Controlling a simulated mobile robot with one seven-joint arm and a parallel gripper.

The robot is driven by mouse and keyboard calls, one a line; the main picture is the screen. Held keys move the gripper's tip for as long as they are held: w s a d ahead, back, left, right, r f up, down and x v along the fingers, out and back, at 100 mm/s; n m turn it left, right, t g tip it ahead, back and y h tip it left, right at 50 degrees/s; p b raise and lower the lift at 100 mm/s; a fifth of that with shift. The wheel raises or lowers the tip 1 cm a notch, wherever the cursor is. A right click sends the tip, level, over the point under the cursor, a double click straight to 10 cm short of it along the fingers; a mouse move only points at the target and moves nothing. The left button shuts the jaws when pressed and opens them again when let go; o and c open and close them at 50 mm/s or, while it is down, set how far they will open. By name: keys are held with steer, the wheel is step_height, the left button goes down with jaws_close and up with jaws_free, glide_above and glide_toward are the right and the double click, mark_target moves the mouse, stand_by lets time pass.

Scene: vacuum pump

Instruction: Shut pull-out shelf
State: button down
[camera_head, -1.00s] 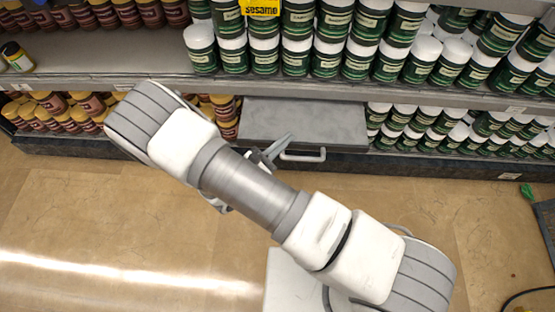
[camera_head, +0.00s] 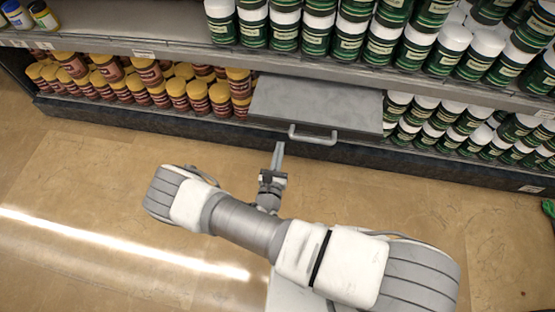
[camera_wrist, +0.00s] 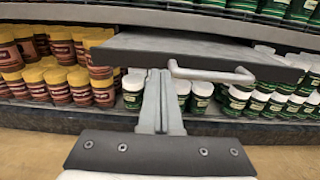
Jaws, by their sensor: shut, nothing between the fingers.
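The pull-out shelf (camera_head: 316,103) is a flat grey slab jutting out from the lower part of the rack, with a light grey bar handle (camera_head: 313,137) on its front edge. My gripper (camera_head: 278,147) is shut and empty, in front of the shelf and a little left of the handle in the head view. In the wrist view, my gripper (camera_wrist: 160,75) has its two fingers together, pointing at the front edge of the shelf (camera_wrist: 190,50). The handle (camera_wrist: 212,75) is to the right of the fingertips there. I cannot tell whether the fingertips touch the shelf edge.
Brown jars with yellow lids (camera_head: 150,75) stand left of the shelf, and green jars with white lids (camera_head: 440,125) stand right of it. A fixed rack shelf (camera_head: 180,50) runs above. The floor (camera_head: 90,165) in front is clear.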

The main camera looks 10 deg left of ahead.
mark_target(286, 122)
steer(key=w+b, duration=0.2)
steer(key=w, duration=0.6)
steer(key=shift+d, duration=0.15)
steer(key=shift+w, duration=0.15)
